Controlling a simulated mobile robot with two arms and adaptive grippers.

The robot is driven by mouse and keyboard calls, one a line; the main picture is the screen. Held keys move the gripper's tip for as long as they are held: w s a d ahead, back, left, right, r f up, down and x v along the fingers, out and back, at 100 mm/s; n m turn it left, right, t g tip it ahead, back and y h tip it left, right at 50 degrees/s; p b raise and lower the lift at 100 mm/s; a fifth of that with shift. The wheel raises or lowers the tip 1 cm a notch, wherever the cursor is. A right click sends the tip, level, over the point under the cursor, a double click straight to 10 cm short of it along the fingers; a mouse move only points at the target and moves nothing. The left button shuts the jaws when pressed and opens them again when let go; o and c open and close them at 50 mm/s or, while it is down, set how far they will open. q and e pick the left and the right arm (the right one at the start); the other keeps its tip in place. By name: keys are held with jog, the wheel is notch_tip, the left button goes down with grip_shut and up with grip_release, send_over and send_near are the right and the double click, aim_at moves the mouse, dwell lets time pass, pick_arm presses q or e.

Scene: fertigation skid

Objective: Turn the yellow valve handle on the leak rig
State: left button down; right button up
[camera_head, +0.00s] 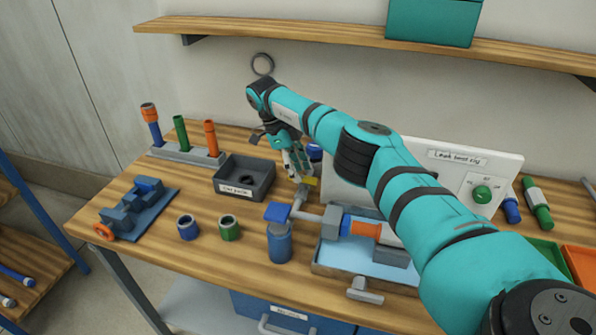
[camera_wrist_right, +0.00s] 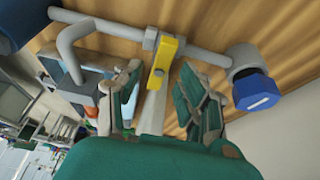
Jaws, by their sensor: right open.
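The yellow valve handle (camera_wrist_right: 163,58) sits on a grey pipe (camera_wrist_right: 205,52) of the leak rig. In the head view only a small part of the handle (camera_head: 312,182) shows beside my fingertips. My right gripper (camera_head: 300,177) is above the pipe at the handle. In the wrist view its spread green fingers (camera_wrist_right: 163,88) stand on either side of the handle's line, with visible gaps; I cannot tell whether they touch it. My left gripper is not in view.
A blue-capped fitting (camera_head: 279,213) stands left of the rig's blue tray (camera_head: 335,271). A dark bin (camera_head: 245,190), two ring fittings (camera_head: 229,228) and a blue fixture (camera_head: 133,204) lie further left. A wooden shelf (camera_head: 330,36) runs above. Bare tabletop lies front left.

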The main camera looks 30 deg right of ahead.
notch_tip(320, 180, up, 9)
dwell(0.3)
dwell(0.4)
